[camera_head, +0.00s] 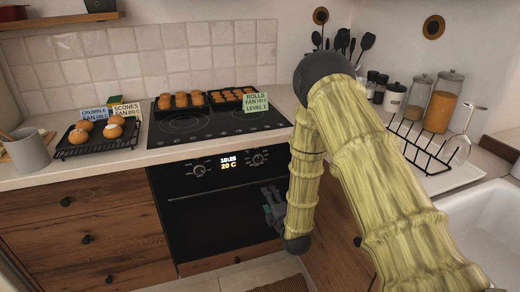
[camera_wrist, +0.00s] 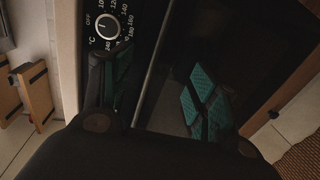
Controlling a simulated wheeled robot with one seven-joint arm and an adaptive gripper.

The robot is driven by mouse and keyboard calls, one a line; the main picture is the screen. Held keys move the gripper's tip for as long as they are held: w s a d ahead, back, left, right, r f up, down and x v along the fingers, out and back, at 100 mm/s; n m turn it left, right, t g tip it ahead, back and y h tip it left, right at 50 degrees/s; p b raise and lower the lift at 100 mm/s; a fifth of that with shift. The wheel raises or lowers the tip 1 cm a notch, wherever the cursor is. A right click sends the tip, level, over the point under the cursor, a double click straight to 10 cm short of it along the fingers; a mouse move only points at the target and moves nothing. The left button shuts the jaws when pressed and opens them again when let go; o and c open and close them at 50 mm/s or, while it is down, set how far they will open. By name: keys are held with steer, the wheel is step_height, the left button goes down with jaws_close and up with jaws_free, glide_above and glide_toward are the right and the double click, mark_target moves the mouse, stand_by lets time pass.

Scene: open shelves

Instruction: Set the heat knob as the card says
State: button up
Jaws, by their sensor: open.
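The black oven (camera_head: 225,205) has a left knob (camera_head: 199,170) and a right knob (camera_head: 258,158), with a lit display (camera_head: 229,163) between them reading 10:25 and 20 C. In the wrist view, a knob (camera_wrist: 108,26) marked OFF, °C and temperatures stands just beyond one finger; its exact setting is hard to read. My gripper (camera_head: 273,207) is open and empty in front of the oven door, below the right knob. Its green-padded fingers show apart in the wrist view (camera_wrist: 160,90). Cards name crumble (camera_head: 94,114), scones (camera_head: 126,111) and rolls (camera_head: 256,102), each with FAN; their temperatures are too small to read surely.
Two dark trays of rolls (camera_head: 180,102) sit on the hob. A rack of baked buns (camera_head: 90,150) and a grey mug (camera_head: 27,152) stand on the left counter. A dish rack (camera_head: 420,150), jars and the sink lie right. The counter edge overhangs the oven panel.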

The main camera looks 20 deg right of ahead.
steer(key=n+t+p, duration=0.1)
steer(key=n+p, duration=0.1)
steer(key=p, duration=0.1)
glide_toward(259, 160)
steer(key=w+p, duration=0.2)
steer(key=w, duration=0.6)
steer(key=shift+w+a+f, duration=0.1)
steer(key=shift+w, duration=0.1)
steer(key=shift+c, duration=0.4)
steer(key=c, duration=0.9)
